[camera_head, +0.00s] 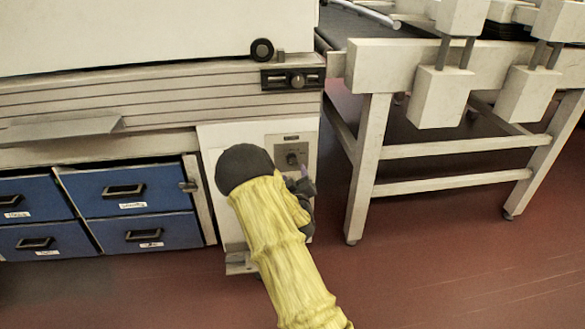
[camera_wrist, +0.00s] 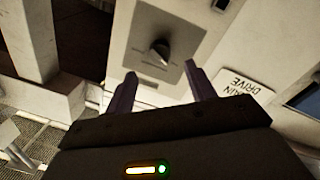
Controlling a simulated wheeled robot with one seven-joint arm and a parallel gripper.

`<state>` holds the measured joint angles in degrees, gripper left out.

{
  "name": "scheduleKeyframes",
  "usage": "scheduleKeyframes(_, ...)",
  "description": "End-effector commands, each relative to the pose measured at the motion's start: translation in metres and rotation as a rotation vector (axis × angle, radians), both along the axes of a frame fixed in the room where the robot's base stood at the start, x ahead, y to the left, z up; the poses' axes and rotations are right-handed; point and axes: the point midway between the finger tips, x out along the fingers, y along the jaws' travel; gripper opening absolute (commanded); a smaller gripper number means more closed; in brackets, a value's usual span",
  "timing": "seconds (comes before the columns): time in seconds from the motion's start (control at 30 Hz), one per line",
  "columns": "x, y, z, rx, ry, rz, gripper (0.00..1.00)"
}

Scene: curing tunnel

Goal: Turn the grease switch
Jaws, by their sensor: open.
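A dark rotary knob (camera_head: 292,158) sits on a grey plate on the white machine's front panel. The wrist view shows the knob (camera_wrist: 160,52) close up, with small markings on the plate too blurred to read, so I cannot tell whether it is the grease switch. My gripper (camera_head: 303,171) is just in front of the knob, largely hidden behind my yellow-sleeved arm. In the wrist view my gripper (camera_wrist: 158,78) is open and empty, its two fingers apart. The knob appears between and beyond the fingertips, with no visible contact.
Another knob panel (camera_head: 293,79) is higher on the machine. Blue drawers (camera_head: 137,203) stand left of the panel. A white conveyor frame (camera_head: 367,170) stands right. The red floor (camera_head: 440,260) in front is clear.

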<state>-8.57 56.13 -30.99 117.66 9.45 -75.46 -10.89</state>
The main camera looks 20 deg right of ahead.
Motion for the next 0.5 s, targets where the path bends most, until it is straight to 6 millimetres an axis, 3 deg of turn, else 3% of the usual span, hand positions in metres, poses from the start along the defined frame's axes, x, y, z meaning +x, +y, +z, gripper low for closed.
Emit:
scheduleKeyframes(0.3,0.046,-0.017,-0.002,-0.001,-0.002,0.000,0.55)
scheduleKeyframes(0.5,0.061,-0.022,-0.001,0.000,0.000,0.000,0.55)
